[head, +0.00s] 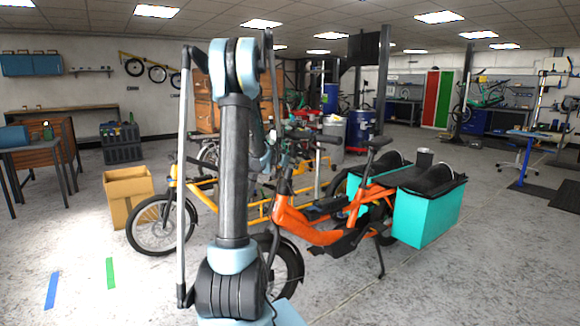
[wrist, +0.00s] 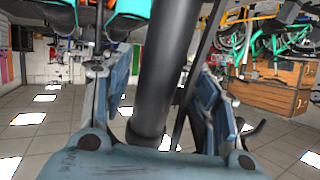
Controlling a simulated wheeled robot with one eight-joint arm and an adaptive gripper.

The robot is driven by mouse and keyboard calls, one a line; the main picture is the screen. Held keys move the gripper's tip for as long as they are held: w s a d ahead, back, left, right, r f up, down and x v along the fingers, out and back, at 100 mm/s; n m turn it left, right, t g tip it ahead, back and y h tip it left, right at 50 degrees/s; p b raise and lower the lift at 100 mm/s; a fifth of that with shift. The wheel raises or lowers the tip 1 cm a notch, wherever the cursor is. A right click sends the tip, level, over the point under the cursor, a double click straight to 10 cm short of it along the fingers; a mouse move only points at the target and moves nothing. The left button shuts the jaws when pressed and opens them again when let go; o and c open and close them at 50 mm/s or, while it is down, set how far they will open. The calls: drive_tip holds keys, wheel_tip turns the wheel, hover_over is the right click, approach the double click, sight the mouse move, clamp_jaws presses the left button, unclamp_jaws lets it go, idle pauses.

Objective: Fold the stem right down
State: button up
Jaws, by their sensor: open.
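The orange cargo bike (head: 325,232) stands upright just behind my arm in the head view. Its handlebar (head: 328,139) is raised above the front of the frame. The stem below is partly hidden by my arm. In the wrist view, my gripper (wrist: 163,95) is open, with one blue finger on each side of a thick dark tube (wrist: 170,65). The tube runs from the top edge down towards the palm. It looks like part of the stem or handlebar; I cannot tell which. Gaps show beside the tube, and contact is unclear. In the head view my fingers are mostly hidden behind my arm.
A teal pannier (head: 428,212) hangs at the orange bike's rear. A yellow cargo bike (head: 162,218) stands close behind on the left. A cardboard box (head: 128,195) sits on the floor farther left. The floor at front left and front right is clear.

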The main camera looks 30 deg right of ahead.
drive_tip(key=shift+w+d+f, duration=0.25)
drive_tip(key=shift+w+d, duration=0.05)
drive_tip(key=shift+d, duration=0.2)
clamp_jaws()
drive_tip(key=shift+w+a, duration=0.1)
